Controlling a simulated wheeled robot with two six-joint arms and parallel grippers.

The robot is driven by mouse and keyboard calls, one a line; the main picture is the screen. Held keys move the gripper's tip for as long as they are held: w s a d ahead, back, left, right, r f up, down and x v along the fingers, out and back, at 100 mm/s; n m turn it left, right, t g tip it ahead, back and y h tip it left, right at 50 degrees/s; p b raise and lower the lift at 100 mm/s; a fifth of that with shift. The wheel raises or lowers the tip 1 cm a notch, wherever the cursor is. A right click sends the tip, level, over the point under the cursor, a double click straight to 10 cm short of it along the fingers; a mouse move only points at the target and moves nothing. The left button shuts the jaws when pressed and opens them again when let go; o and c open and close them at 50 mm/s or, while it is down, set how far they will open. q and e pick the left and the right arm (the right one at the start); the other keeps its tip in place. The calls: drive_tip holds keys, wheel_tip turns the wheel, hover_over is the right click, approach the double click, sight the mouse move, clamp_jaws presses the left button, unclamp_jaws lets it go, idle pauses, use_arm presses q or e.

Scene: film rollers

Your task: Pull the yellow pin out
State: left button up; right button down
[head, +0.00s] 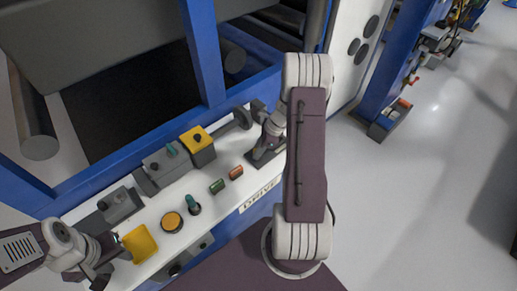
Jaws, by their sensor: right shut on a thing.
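I cannot make out a yellow pin for certain in the head view. My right gripper (262,153) is low over the right end of the white control panel (225,190), close to the blue frame. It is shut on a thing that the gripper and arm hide. My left gripper (101,272) is at the panel's lower left end, beside a yellow square plate (139,244). I see nothing held in it, and the gap between its fingers is unclear. A yellow block with a dark knob (197,139) sits on the panel, left of my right gripper.
The panel carries an orange round button (171,221), a teal-topped switch (193,204), green (217,186) and orange (236,172) small parts, and grey boxes (166,163). A blue post (203,50) rises behind. Open floor (430,190) lies to the right.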

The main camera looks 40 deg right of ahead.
drive_tip(key=shift+r+p, duration=0.95)
drive_tip(key=shift+p, duration=0.05)
drive_tip(key=shift+f, duration=0.15)
drive_tip(key=c, duration=1.2)
unclamp_jaws()
drive_tip(key=shift+o, duration=0.2)
drive_tip(key=v, duration=0.9)
drive_tip(key=shift+p, duration=0.3)
